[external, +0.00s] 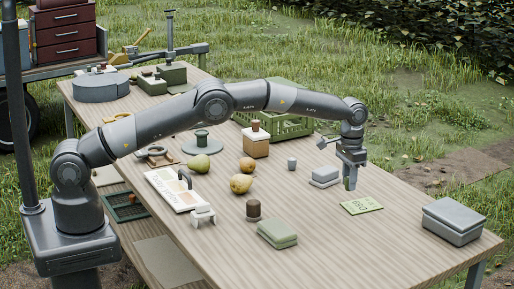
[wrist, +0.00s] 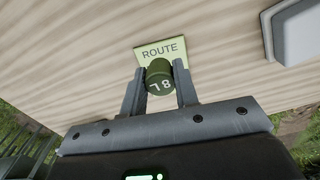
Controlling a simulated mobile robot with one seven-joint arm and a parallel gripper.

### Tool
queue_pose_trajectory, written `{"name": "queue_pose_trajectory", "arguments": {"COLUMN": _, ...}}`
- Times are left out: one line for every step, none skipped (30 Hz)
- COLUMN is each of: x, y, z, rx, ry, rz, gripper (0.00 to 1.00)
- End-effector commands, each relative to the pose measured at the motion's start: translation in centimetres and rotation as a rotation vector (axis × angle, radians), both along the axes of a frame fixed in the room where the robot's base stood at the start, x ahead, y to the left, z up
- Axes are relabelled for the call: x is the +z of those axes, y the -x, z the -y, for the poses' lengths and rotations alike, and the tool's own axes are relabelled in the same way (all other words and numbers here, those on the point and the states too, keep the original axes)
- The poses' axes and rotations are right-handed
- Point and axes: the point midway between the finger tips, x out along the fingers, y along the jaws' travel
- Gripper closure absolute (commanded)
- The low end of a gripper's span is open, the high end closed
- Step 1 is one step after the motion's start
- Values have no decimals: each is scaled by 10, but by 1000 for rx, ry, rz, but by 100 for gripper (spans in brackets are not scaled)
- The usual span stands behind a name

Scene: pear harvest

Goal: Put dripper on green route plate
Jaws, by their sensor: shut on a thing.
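The green route plate (external: 361,205) lies flat on the table, below and just right of my gripper (external: 350,183) in the external view. In the wrist view the plate (wrist: 161,51) reads "ROUTE". The dripper (wrist: 160,79) is a small dark green cylinder marked "8 L", held between my two fingers there. My gripper is shut on it. The dripper covers part of the plate's near edge in the wrist view. I cannot tell whether it touches the plate. In the external view the fingers mostly hide it.
A grey lidded box (external: 325,177) stands left of my gripper, and a larger grey box (external: 452,221) is at the right corner. The table around the plate is bare.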

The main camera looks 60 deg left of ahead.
Motion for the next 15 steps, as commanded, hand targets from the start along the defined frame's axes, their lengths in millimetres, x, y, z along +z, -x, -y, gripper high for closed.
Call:
{"name": "queue_pose_trajectory", "arguments": {"x": -7, "y": -6, "z": -7, "rx": 1, "ry": -1, "rz": -1, "gripper": 94}}
{"name": "queue_pose_trajectory", "arguments": {"x": -8, "y": -9, "z": -9, "rx": 0, "ry": 0, "rz": -1, "gripper": 94}}
{"name": "queue_pose_trajectory", "arguments": {"x": -11, "y": -12, "z": -12, "rx": 0, "ry": 0, "rz": 0, "gripper": 94}}
{"name": "queue_pose_trajectory", "arguments": {"x": -12, "y": -14, "z": -14, "rx": 0, "ry": 0, "rz": 0, "gripper": 94}}
{"name": "queue_pose_trajectory", "arguments": {"x": -13, "y": -16, "z": -16, "rx": 0, "ry": 0, "rz": 1, "gripper": 94}}
{"name": "queue_pose_trajectory", "arguments": {"x": -15, "y": -17, "z": -18, "rx": 0, "ry": 0, "rz": 0, "gripper": 94}}
{"name": "queue_pose_trajectory", "arguments": {"x": -16, "y": -18, "z": -19, "rx": 0, "ry": 0, "rz": 0, "gripper": 94}}
{"name": "queue_pose_trajectory", "arguments": {"x": -16, "y": -19, "z": -19, "rx": -1, "ry": 0, "rz": -1, "gripper": 94}}
{"name": "queue_pose_trajectory", "arguments": {"x": -17, "y": -19, "z": -20, "rx": -1, "ry": 0, "rz": -1, "gripper": 94}}
{"name": "queue_pose_trajectory", "arguments": {"x": -18, "y": -19, "z": -20, "rx": -1, "ry": 0, "rz": -1, "gripper": 94}}
{"name": "queue_pose_trajectory", "arguments": {"x": -20, "y": -19, "z": -20, "rx": -1, "ry": 0, "rz": -2, "gripper": 94}}
{"name": "queue_pose_trajectory", "arguments": {"x": -24, "y": -19, "z": -20, "rx": -1, "ry": 0, "rz": -2, "gripper": 94}}
{"name": "queue_pose_trajectory", "arguments": {"x": -27, "y": -19, "z": -20, "rx": -1, "ry": 0, "rz": -2, "gripper": 94}}
{"name": "queue_pose_trajectory", "arguments": {"x": -32, "y": -19, "z": -20, "rx": -1, "ry": 0, "rz": -2, "gripper": 94}}
{"name": "queue_pose_trajectory", "arguments": {"x": -38, "y": -19, "z": -20, "rx": -1, "ry": 0, "rz": -3, "gripper": 94}}
